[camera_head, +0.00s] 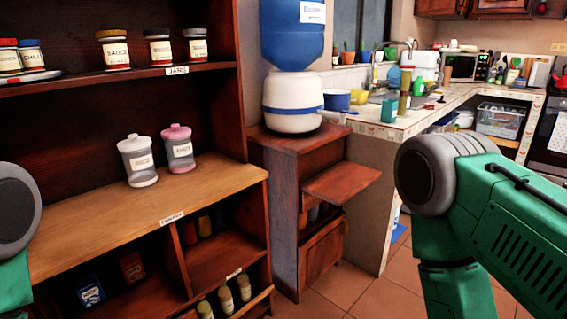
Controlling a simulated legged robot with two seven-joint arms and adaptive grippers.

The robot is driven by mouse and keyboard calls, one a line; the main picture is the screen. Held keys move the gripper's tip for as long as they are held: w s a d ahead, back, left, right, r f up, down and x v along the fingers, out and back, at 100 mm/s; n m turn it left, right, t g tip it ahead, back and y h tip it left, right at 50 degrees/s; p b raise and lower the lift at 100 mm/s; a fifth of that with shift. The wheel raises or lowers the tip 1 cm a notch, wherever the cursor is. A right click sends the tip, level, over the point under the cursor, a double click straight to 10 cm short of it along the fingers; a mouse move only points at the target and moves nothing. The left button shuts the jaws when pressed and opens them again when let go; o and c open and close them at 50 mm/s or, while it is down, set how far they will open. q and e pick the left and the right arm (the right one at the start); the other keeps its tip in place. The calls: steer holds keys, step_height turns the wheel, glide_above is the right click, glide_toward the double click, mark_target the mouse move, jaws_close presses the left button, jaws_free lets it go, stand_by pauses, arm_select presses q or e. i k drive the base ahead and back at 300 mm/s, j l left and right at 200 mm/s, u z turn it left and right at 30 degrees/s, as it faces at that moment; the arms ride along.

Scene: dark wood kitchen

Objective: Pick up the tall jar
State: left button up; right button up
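Two labelled canisters stand upright side by side on the light wood counter of the shelf unit: a grey-white lidded jar (137,160) and a pink-lidded jar (179,149). Smaller jars stand on the upper shelf: a sauce jar (114,50), two more to its right, and a chili jar (32,56) with another beside it at the left. I cannot tell which one is the tall jar. Only links of my arms show, at the left edge and at the right. Both grippers are out of view.
The wooden counter (95,225) is bare around the two canisters, below the upper shelf (130,76). A water dispenser (293,100) stands on a small cabinet (277,190) with an open door at the right. A tiled kitchen counter (395,128) lies behind.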

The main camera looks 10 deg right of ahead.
mark_target(406, 76)
steer(key=i+l+z, duration=0.1)
steer(key=i+l, duration=0.2)
steer(key=l, duration=0.3)
steer(key=i+l+z, duration=0.1)
steer(key=i+l, duration=0.25)
steer(key=l, duration=0.2)
steer(key=i+l+z, duration=0.1)
steer(key=i+l, duration=0.25)
steer(key=l, duration=0.2)
steer(key=i+l+z, duration=0.1)
steer(key=i+l, duration=0.25)
steer(key=l, duration=0.15)
